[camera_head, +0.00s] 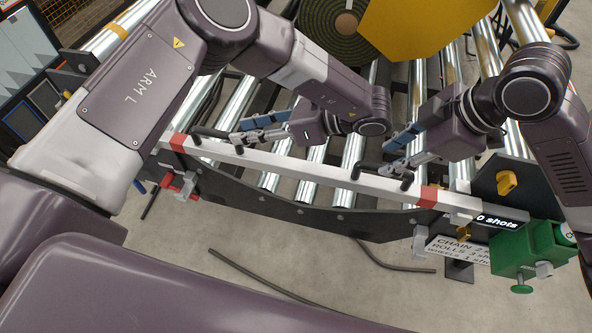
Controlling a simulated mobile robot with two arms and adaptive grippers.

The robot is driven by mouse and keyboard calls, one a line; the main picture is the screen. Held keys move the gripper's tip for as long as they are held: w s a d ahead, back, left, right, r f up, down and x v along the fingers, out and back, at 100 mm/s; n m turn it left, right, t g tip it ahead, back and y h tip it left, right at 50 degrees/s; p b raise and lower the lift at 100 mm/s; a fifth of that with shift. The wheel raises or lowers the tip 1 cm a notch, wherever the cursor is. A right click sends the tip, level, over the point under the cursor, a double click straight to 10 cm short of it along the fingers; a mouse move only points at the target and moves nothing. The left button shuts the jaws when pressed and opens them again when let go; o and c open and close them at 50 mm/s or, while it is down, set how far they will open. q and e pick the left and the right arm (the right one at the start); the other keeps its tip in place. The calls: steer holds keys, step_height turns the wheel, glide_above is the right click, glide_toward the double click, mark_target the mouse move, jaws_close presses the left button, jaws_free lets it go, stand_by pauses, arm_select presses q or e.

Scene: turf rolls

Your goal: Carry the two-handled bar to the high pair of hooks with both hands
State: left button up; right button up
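The two-handled bar (300,167) is a long pale bar with a red band near each end. It lies across the ends of the metal rollers, sloping down to the right in the picture. A black handle (208,131) stands near its left end, and another black handle (366,168) stands right of its middle. My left gripper (236,131) is at the left handle, its two fingers apart and pointing left. My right gripper (385,157) is at the right handle, its fingers also apart. Whether either touches its handle is unclear. No high pair of hooks is recognisable.
Rollers (352,150) run behind the bar, with a green turf roll (340,32) and a yellow panel (415,25) beyond. A red clamp (180,186) sits below the bar's left end. A green box (530,250) and sign (462,250) are at right. A dark hose (265,283) lies on the floor.

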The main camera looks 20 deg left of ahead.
steer(key=shift+v, duration=2.4)
